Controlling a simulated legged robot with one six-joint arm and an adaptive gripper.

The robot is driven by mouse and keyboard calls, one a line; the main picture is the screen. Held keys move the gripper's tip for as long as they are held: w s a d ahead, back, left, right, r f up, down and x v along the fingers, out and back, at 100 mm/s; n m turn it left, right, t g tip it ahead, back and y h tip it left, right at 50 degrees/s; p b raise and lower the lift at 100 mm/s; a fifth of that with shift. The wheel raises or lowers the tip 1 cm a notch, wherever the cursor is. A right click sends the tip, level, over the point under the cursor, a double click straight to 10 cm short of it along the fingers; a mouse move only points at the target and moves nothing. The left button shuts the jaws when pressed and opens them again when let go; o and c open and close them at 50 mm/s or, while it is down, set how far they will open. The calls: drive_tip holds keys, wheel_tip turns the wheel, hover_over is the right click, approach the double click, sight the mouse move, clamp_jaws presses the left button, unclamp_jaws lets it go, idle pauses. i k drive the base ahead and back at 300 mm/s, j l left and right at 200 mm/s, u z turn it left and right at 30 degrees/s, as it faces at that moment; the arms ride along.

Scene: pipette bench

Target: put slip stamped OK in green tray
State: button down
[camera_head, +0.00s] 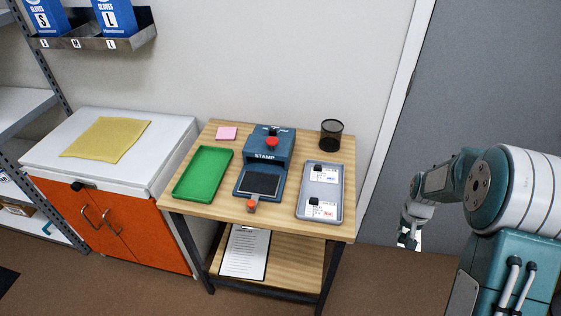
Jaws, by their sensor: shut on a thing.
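The green tray (203,174) lies empty at the left of the wooden table. Two white slips, each with a black grip block, lie in the grey tray (333,213) at the right: the far slip (330,180) and the near slip (328,213). Their print is too small to read. The blue stamp machine (282,150) stands between the trays, and its dark pad (259,184) is bare. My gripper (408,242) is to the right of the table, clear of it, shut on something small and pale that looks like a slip. My gripper's fingers largely hide it.
A black mesh cup (331,135) and a pink note pad (227,133) stand at the table's back. A clipboard (246,252) lies on the lower shelf. An orange cabinet with a yellow cloth (106,139) is at left. Floor in front of the table is free.

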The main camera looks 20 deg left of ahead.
sight(202, 181)
drive_tip(key=j+z, duration=0.1)
drive_tip(key=z, duration=0.35)
drive_tip(key=k+z, duration=0.1)
drive_tip(key=z, duration=0.35)
drive_tip(key=j+z, duration=0.15)
drive_tip(key=z, duration=0.25)
drive_tip(key=k+j+z, duration=0.1)
drive_tip(key=k+z, duration=0.75)
drive_tip(key=k+j, duration=0.1)
drive_tip(key=k, duration=0.35)
drive_tip(key=u, duration=0.45)
drive_tip(key=k+j+u, duration=0.15)
drive_tip(key=u, duration=0.7)
drive_tip(key=j+u, duration=0.15)
drive_tip(key=u, duration=0.3)
drive_tip(key=k+j+u, duration=0.1)
drive_tip(key=u, duration=0.35)
